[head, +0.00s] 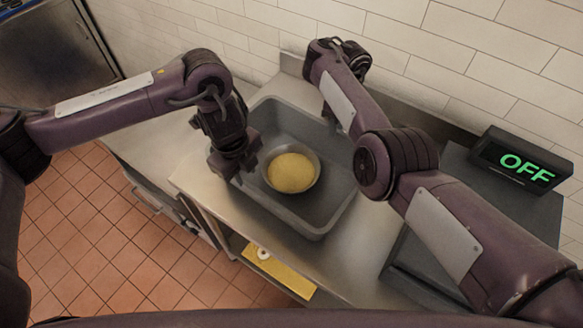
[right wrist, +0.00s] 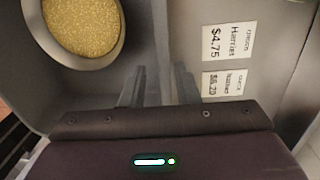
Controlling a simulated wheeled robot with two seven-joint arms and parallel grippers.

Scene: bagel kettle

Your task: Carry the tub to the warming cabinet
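The grey tub (head: 322,222) sits on the steel counter in the head view. A round bowl of yellow grain (head: 291,172) stands inside it and also shows in the right wrist view (right wrist: 82,25). My left gripper (head: 232,168) is at the tub's left rim; its finger gap is not clear. My right arm reaches over the tub's right side, and its gripper is hidden in the head view. In the right wrist view, my right gripper's fingers (right wrist: 160,88) are apart beside the tub's wall. I cannot tell which thing is the warming cabinet.
A dark box with a green "OFF" display (head: 521,160) stands at the right, near the tiled wall. A steel cabinet (head: 55,50) is at the far left. A yellow item (head: 278,272) lies below the counter's front edge. Price labels (right wrist: 228,42) show right of my right fingers.

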